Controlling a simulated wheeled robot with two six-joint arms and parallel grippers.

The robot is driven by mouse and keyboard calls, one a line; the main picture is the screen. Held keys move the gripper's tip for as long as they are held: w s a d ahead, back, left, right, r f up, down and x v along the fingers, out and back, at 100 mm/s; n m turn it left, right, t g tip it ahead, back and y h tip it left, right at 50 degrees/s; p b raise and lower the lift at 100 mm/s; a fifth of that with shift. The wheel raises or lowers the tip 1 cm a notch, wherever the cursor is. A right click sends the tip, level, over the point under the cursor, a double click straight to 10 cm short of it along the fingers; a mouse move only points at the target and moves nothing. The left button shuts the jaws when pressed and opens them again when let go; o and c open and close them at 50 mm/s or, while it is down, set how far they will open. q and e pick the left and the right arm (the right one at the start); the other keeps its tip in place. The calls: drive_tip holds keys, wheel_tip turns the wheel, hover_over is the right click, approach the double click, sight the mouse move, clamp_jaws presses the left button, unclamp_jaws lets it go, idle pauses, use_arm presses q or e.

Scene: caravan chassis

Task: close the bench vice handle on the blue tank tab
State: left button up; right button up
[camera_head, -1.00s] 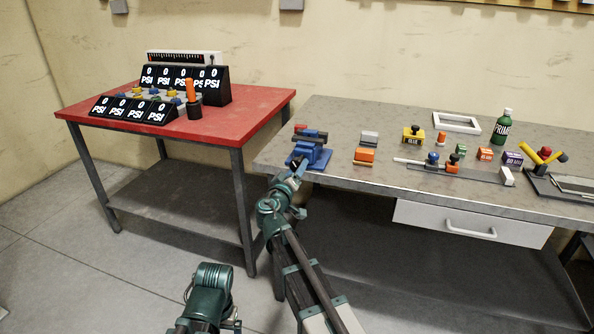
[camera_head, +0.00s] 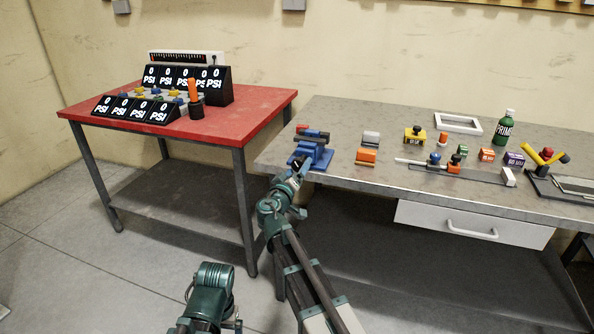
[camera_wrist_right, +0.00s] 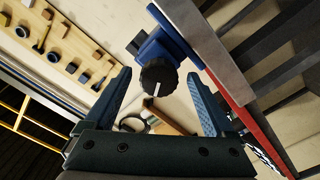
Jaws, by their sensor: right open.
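The blue bench vice (camera_head: 312,150) stands at the left front corner of the grey workbench. In the right wrist view, its round black handle knob (camera_wrist_right: 159,77) with a white mark shows in front of the blue vice body (camera_wrist_right: 160,45). My right gripper (camera_head: 299,167) is at the front of the vice. In its wrist view the right gripper (camera_wrist_right: 158,80) is open, with one finger on each side of the knob and visible gaps to both. I cannot pick out the blue tank tab from the vice. My left gripper is not in view.
A red table (camera_head: 238,112) with PSI displays stands left of the grey workbench (camera_head: 345,118). An orange-and-grey block (camera_head: 367,155) sits right of the vice. A drawer (camera_head: 470,222) hangs below.

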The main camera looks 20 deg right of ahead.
drive_tip(key=v, duration=1.3)
drive_tip(key=shift+s+a, duration=0.25)
drive_tip(key=shift+s, duration=0.1)
drive_tip(key=x, duration=1.4)
drive_tip(key=shift+s, duration=0.1)
